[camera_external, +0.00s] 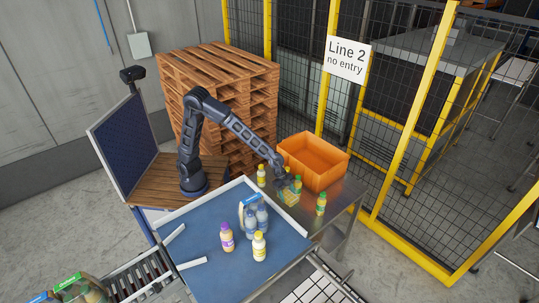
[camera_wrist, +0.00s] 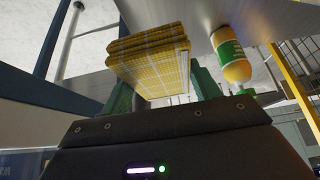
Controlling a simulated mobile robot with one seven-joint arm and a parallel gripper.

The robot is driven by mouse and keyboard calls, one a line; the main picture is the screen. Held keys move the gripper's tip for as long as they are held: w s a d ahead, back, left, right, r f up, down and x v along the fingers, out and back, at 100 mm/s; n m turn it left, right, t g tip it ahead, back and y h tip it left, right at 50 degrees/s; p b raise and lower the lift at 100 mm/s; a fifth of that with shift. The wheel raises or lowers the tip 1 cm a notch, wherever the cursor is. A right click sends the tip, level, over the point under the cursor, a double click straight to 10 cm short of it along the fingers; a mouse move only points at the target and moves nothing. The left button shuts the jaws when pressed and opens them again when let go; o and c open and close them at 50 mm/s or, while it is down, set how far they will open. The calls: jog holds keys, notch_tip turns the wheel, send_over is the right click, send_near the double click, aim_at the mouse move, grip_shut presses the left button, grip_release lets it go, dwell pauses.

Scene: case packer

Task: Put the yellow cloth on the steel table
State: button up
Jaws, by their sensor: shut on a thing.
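The yellow checked cloth (camera_wrist: 155,70), folded into a thick pad, sits between the two green fingers of my gripper (camera_wrist: 163,88) in the wrist view. In the external view my gripper (camera_external: 286,185) is over the steel table (camera_external: 336,212), and the cloth (camera_external: 289,198) shows just below it, small and partly hidden. The cloth is at or close above the tabletop; I cannot tell whether it touches. The grey steel surface (camera_wrist: 195,12) also shows behind the cloth in the wrist view.
An orange crate (camera_external: 312,163) stands at the back of the steel table. Bottles stand close around my gripper, one (camera_external: 261,175) to the left and one (camera_external: 320,204) to the right. A blue-topped table (camera_external: 205,262) with several bottles adjoins. A yellow-framed mesh fence (camera_external: 400,120) stands behind.

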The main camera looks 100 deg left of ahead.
aim_at(286, 210)
notch_tip(286, 210, down, 13)
dwell(0.5)
jog(key=shift+f, duration=0.15)
jog(key=o, duration=1)
jog(key=shift+c, duration=0.2)
jog(key=shift+r, duration=0.4)
jog(key=s+a+r+n, duration=0.2)
jog(key=s+a+r, duration=0.4)
jog(key=s+r, duration=0.5)
jog(key=s+a+r+n, duration=0.1)
jog(key=s+a+r, duration=0.7)
jog(key=r, duration=0.4)
jog(key=s+a+r+n+y, duration=0.1)
jog(key=s+a+n, duration=0.1)
jog(key=s, duration=0.5)
jog(key=s+a+r+n+y, duration=0.1)
jog(key=s+a+n, duration=0.1)
jog(key=s, duration=0.5)
jog(key=s+a+r+n+y, duration=0.1)
jog(key=s+a+n+y, duration=0.1)
jog(key=s+a, duration=0.2)
jog(key=s, duration=0.3)
jog(key=shift+s+a+r, duration=0.25)
jog(key=shift+s+a, duration=0.05)
jog(key=shift+s, duration=0.05)
